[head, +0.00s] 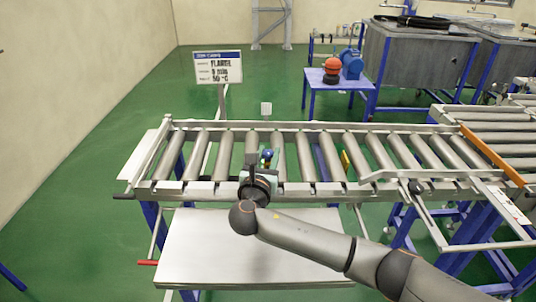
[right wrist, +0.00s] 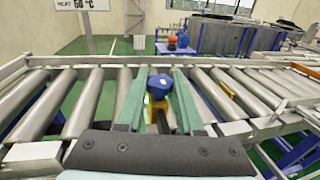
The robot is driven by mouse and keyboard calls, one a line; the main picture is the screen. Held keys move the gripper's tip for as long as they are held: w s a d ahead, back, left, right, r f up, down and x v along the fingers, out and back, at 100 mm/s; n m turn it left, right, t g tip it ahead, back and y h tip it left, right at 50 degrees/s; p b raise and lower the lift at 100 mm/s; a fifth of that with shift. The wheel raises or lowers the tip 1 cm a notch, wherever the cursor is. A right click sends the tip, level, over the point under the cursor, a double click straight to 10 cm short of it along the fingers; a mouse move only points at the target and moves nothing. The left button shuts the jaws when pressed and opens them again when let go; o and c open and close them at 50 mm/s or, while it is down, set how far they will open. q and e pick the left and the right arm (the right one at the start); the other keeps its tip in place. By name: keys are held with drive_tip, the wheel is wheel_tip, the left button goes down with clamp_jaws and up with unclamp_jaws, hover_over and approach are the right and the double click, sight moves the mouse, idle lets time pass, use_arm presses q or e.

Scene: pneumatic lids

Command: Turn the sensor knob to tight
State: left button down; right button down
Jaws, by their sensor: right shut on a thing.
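The sensor shows in the right wrist view as a small yellow and dark body (right wrist: 155,112) with a green glow at its left side. A blue knob (right wrist: 159,84) tops it, between the rollers of the conveyor. My right gripper (right wrist: 160,92) reaches over the conveyor's near rail, its two green fingers on either side of the blue knob and shut on it. In the head view the knob (head: 268,154) shows small just beyond my right gripper (head: 264,163), which partly hides the sensor. The knob's tight or loose setting cannot be read. My left gripper is not in view.
The roller conveyor (head: 306,187) runs across in front of me, with a bare metal shelf (head: 240,250) below its near side. A sign on a post (head: 218,67) stands behind it. A blue table (head: 338,80) with a red-and-black object stands farther back, beside grey tanks.

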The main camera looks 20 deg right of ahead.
drive_tip(key=c, duration=0.5)
unclamp_jaws()
drive_tip(key=shift+c, duration=0.2)
drive_tip(key=b+v, duration=0.1)
drive_tip(key=v, duration=1.1)
drive_tip(key=shift+s+a, duration=0.15)
drive_tip(key=shift+s, duration=0.05)
